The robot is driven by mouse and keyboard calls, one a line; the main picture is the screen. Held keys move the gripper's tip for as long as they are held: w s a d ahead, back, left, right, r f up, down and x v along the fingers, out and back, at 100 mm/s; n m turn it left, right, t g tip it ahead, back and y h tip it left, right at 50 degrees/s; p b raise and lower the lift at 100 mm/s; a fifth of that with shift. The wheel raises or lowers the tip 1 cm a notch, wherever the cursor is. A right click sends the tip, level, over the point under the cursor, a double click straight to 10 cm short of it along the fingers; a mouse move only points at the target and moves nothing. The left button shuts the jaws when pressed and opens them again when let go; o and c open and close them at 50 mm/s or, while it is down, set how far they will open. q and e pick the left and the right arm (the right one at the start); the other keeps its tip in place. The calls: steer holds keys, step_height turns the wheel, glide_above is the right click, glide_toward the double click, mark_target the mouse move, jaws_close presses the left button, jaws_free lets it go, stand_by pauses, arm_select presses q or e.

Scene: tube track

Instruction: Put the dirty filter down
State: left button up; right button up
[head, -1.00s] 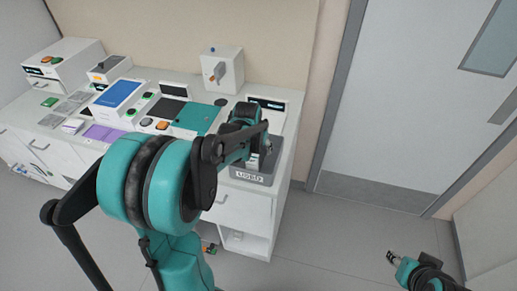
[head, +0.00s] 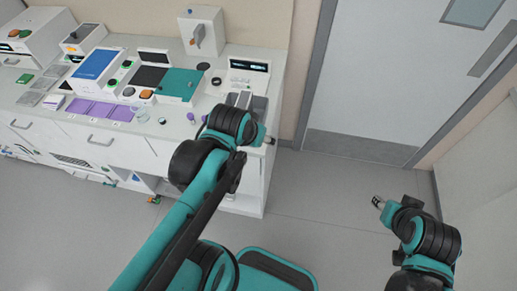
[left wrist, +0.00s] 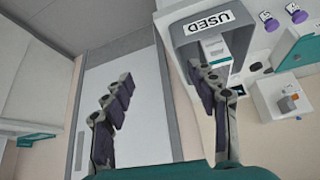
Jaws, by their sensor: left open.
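A grey tray marked USED (left wrist: 188,42) shows in the left wrist view, and part of it shows beyond my left arm in the head view (head: 259,103). One finger overlaps the tray's picture, but I cannot see any contact. In the head view my left gripper (head: 267,139) is at the counter's right end. My right gripper (head: 377,202) is away from the counter, over the floor.
The white counter (head: 150,127) holds a blue-topped box (head: 97,62), a teal panel (head: 181,83), purple pads (head: 100,110) and a display unit (head: 248,72). A wall dispenser (head: 201,32) stands behind. The floor before the grey-framed door (head: 385,75) is clear.

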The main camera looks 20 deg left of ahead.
arm_select(q)
steer(key=shift+m+t, duration=0.3)
steer(key=shift+t, duration=0.1)
steer(key=s+d, duration=0.1)
steer(key=s+f, duration=0.1)
steer(key=s+d, duration=0.1)
steer(key=shift+s+d+f, duration=0.3)
steer(key=shift+s, duration=0.1)
